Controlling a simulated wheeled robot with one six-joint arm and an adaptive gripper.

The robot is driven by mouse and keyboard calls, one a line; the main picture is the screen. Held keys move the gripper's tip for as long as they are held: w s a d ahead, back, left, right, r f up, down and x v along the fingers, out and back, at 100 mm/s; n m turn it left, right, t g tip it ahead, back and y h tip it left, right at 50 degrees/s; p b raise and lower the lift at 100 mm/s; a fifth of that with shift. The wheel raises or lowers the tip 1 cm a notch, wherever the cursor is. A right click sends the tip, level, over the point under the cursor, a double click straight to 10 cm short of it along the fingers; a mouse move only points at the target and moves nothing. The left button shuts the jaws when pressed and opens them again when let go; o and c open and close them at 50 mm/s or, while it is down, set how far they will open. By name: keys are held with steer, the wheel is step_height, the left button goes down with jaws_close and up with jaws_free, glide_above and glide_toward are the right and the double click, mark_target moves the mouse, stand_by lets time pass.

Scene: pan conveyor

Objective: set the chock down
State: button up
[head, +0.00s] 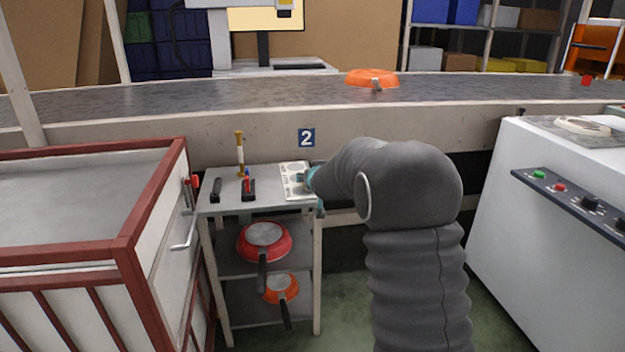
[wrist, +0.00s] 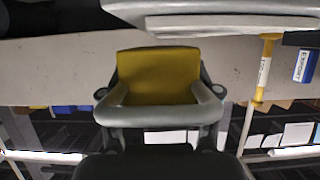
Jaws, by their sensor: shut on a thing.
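The chock (wrist: 158,72), a yellow block, sits between the two pale fingers of my gripper (wrist: 160,95) in the wrist view. My gripper is shut on it. The wrist picture looks upside down, with a pale edge like a shelf top across its upper part, apart from the chock in the picture. In the head view my grey arm hides most of the gripper; only a teal bit of it (head: 309,180) shows at the right edge of the small stand (head: 222,204). I cannot make out the chock there, nor whether it touches anything.
The stand top holds a white panel with round marks (head: 294,181), a red-handled device (head: 248,187), a black piece (head: 216,190) and a brass-and-white post (head: 240,155). Behind is the conveyor (head: 220,93) with an orange pan (head: 372,79). A red-framed bin (head: 122,252) stands left.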

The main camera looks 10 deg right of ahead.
steer(key=shift+f, duration=0.4)
steer(key=shift+f, duration=0.1)
steer(key=o, duration=1.4)
steer(key=b+v, duration=0.1)
steer(key=v, duration=1.1)
